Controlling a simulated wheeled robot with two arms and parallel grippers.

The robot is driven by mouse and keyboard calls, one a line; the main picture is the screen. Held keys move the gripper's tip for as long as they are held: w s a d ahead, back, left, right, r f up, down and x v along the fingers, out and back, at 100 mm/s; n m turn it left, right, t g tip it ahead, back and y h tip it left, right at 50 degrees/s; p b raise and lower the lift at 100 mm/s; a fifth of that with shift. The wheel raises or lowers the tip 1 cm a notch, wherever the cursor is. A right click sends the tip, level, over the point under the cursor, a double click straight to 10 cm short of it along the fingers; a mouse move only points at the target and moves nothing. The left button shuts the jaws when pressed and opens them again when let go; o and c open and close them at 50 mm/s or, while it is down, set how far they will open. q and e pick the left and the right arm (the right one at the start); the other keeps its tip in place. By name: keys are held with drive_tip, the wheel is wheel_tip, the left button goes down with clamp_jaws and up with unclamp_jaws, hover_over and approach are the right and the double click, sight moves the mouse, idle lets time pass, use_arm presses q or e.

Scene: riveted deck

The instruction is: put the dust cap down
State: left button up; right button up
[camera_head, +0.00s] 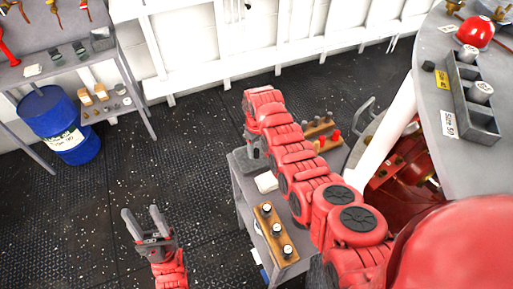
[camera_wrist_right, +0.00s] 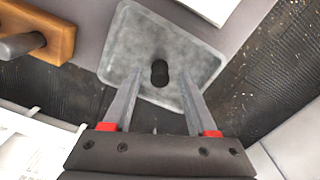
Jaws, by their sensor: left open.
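A small black cylinder, apparently the dust cap (camera_wrist_right: 160,73), shows in the right wrist view over the middle of a grey square tray (camera_wrist_right: 130,40). It seems to rest on the tray. My right gripper (camera_wrist_right: 160,85) is open, with one finger on each side of the cap and a gap at both sides. In the head view my right gripper (camera_head: 257,152) is over the small grey side table, mostly hidden by my arm, and the cap is hidden. My left gripper (camera_head: 156,218) is open and empty above the dark floor.
Another peg rack (camera_head: 320,127) stands behind my arm. The round table at right holds a grey bin (camera_head: 486,128) and a small black piece (camera_head: 428,66). A blue drum (camera_head: 62,125) stands at left.

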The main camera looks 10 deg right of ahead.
sight(257, 149)
drive_tip(key=shift+r, duration=0.25)
drive_tip(key=shift+w+r, duration=0.1)
drive_tip(key=shift+r, duration=0.05)
wheel_tip(257, 149, up, 6)
drive_tip(key=shift+r+b, duration=0.1)
drive_tip(key=shift+b, duration=0.85)
wheel_tip(257, 149, up, 5)
drive_tip(key=p, duration=0.2)
drive_tip(key=shift+r+p, duration=0.15)
drive_tip(key=shift+p, duration=0.15)
